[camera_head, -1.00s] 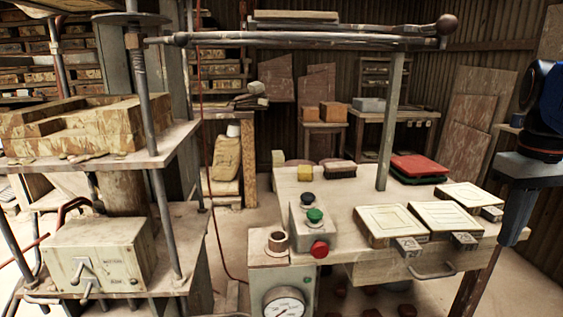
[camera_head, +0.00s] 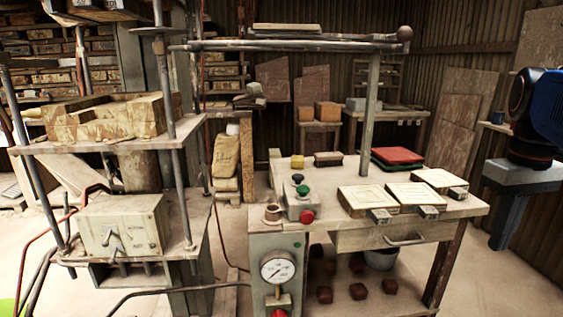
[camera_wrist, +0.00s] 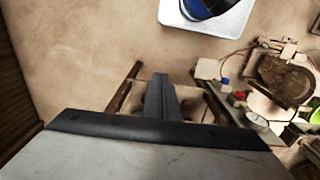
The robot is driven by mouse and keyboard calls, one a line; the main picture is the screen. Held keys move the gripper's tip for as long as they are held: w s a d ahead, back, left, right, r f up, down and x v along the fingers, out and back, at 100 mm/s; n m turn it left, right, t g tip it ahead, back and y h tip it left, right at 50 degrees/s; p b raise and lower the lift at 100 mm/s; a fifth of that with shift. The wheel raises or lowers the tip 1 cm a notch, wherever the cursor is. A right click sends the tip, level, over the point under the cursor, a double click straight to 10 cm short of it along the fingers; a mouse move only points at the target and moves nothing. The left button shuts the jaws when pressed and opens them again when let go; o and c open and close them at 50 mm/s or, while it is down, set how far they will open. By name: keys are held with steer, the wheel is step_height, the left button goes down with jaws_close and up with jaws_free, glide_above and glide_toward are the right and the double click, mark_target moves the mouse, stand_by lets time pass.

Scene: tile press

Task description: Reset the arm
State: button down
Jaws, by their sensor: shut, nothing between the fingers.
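My gripper (camera_head: 507,222) hangs at the right side of the head view, under my blue and black wrist, with its fingers pointing down. It is shut and empty, in the air to the right of the work table (camera_head: 440,205). In the wrist view my gripper (camera_wrist: 160,80) shows as closed dark fingers above a pale floor, with the table and press beyond.
The tile press (camera_head: 120,140) stands at the left. Floor (camera_head: 480,285) is clear at right.

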steer(key=s+a+f+t, duration=0.1)
steer(key=a+f+t, duration=0.3)
steer(key=a+f, duration=1.1)
step_height(320, 180, down, 3)
steer(key=shift+s+a+r+t, duration=0.1)
steer(key=shift+s+a+t, duration=0.05)
steer(key=shift+t, duration=0.15)
steer(key=c, duration=2.4)
jaws_free()
steer(key=shift+c, duration=0.2)
